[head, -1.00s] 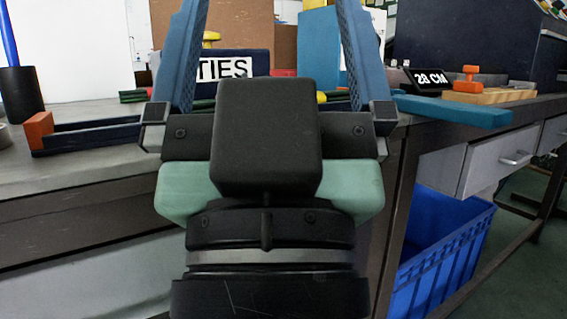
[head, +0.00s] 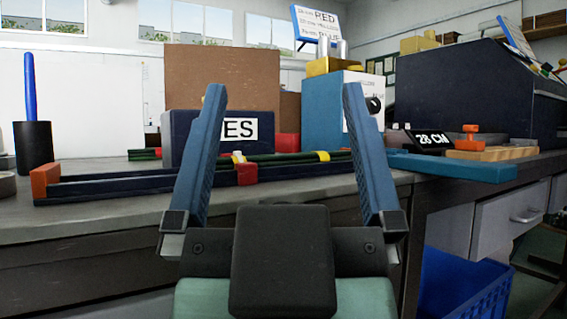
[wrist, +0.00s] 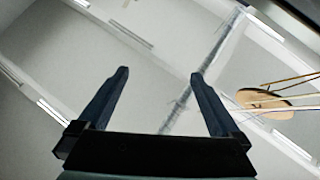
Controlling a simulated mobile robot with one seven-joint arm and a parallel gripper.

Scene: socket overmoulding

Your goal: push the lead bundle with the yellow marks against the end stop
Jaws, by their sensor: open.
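My gripper (head: 283,92) is open and empty, its two blue fingers pointing up in front of the bench. I cannot tell which block is the end stop.
A navy box lettered "ES" (head: 240,129) stands behind the bundle, partly hidden by the left finger. A red block (head: 247,174) sits by the rail. A blue crate (head: 455,285) stands below the bench.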

